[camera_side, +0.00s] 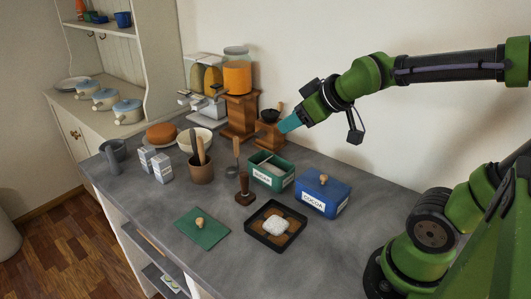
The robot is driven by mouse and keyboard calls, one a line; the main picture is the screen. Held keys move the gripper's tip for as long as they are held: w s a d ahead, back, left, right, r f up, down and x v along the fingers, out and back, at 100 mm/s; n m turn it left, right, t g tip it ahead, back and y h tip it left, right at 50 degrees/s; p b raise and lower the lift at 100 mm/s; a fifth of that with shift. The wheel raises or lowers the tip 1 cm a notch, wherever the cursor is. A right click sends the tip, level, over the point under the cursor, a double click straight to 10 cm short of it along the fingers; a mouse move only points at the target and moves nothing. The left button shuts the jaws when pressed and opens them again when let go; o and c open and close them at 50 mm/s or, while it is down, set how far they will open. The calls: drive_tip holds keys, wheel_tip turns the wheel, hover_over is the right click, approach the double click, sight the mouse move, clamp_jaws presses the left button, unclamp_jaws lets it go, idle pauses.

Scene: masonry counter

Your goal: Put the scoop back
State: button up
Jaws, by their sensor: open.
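My gripper (287,125) has teal fingers and is open, in the air near the small wooden grinder (268,135). Nothing shows held in it, though the gap between the fingers is hard to see. A slim upright utensil (237,150), possibly the scoop, stands over a brown wooden stand (244,195) at mid-counter, apart from my gripper. Whether it rests in the stand is too small to tell. A green open box (285,184) with a white label stands right of it. The green lid (216,231) with a wooden knob lies flat on the counter.
A closed blue box (337,186) labelled cocoa stands at the right. A black tray (261,243) holds a white heap. A brown pot (202,173) holds wooden handles. Tall dispensers (240,110) stand by the wall. The front counter (330,255) is clear.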

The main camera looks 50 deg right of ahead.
drive_tip(key=s+a+f+m+g+y, duration=0.1)
drive_tip(key=s+a+m+g+y, duration=0.1)
drive_tip(key=s+a+m, duration=0.3)
drive_tip(key=s+a, duration=0.2)
drive_tip(key=s, duration=0.1)
drive_tip(key=shift+s+f+y, duration=0.35)
drive_tip(key=shift+y, duration=0.05)
